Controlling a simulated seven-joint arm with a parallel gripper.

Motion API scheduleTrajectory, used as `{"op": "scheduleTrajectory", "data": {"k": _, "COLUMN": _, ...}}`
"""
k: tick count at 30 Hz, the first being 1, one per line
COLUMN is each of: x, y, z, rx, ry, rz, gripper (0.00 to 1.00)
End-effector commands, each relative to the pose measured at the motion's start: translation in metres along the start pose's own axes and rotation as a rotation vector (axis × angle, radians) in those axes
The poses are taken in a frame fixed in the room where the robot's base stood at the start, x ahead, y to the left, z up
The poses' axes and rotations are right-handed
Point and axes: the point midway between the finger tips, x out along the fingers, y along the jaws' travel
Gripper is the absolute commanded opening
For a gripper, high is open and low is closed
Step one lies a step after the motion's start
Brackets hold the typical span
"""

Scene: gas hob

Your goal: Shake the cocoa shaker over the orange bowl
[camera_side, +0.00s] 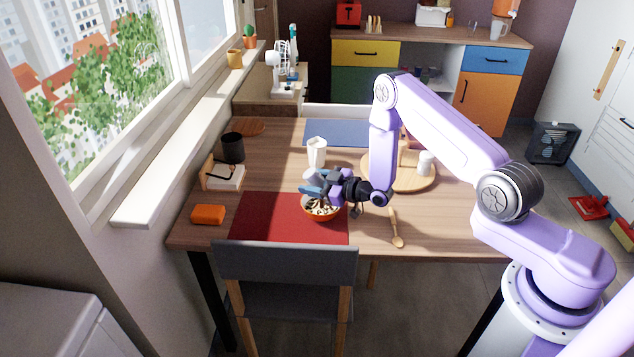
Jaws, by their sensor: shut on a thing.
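The orange bowl (322,217) stands on the red placemat near its right edge, with pale contents flecked with brown. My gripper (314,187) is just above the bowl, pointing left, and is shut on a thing. That thing is mostly hidden by the fingers. I take it to be the cocoa shaker but cannot make out its shape or tilt. The gripper and wrist cover the back of the bowl. A white, tall vessel (317,148) shows just behind the gripper; I cannot tell what it is.
The red placemat (275,217) lies at the table's front, with a wooden spoon (396,228) to its right. A round board (378,180) holds a white cup (425,163).

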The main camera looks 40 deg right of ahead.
Motion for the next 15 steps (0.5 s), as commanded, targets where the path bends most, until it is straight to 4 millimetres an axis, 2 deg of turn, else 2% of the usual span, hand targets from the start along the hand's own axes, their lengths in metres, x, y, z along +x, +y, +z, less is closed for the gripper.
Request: {"op": "scheduleTrajectory", "data": {"k": 15, "x": -0.0008, "y": 0.0022, "z": -0.0067, "rx": 0.0, "ry": 0.002, "rz": 0.0, "gripper": 0.21}}
